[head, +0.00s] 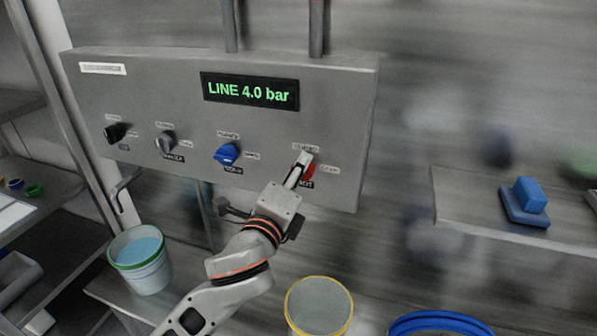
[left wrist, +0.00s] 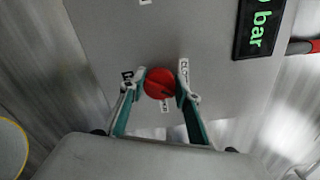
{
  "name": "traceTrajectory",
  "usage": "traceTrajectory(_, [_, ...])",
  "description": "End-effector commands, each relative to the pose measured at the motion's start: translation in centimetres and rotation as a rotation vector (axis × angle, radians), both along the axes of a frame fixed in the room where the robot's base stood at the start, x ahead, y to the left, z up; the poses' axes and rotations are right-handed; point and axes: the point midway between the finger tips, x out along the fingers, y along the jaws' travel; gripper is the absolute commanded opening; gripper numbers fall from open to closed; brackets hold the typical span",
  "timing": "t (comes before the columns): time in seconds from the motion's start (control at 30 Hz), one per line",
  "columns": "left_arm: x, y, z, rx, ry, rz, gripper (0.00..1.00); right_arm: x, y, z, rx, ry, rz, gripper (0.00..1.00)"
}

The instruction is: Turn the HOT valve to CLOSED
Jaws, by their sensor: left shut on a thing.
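The HOT valve is a red round knob (left wrist: 159,83) on the grey panel, at the panel's right end in the head view (head: 309,170). My left gripper (left wrist: 160,84) has its two fingers on opposite sides of the knob and is shut on it. In the head view my left gripper (head: 300,172) reaches up to the panel and covers much of the knob. Small labels sit around the knob; the one beside the right finger in the left wrist view reads as CLOSED (left wrist: 184,72). I cannot tell which label the knob points to. My right gripper is not in view.
A blue knob (head: 227,154), a grey knob (head: 165,142) and a black knob (head: 115,132) sit left along the panel. A display (head: 250,91) reads LINE 4.0 bar. Buckets (head: 140,262) (head: 318,308) stand below. A shelf (head: 470,208) juts out at right.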

Motion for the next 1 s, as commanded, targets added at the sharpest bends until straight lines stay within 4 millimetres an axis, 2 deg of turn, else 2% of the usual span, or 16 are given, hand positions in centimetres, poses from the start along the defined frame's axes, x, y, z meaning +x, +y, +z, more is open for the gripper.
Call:
traceTrajectory(0.5, [0.01, 0.04, -0.28, -0.428, 0.141, 0.002, 0.11, 0.00, 0.13, 0.02, 0.002, 0.000, -0.002, 0.40])
traceTrajectory(1.0, [0.01, 0.02, -0.33, -0.607, 0.197, 0.001, 0.11, 0.00, 0.25, 0.04, 0.005, 0.000, -0.001, 0.40])
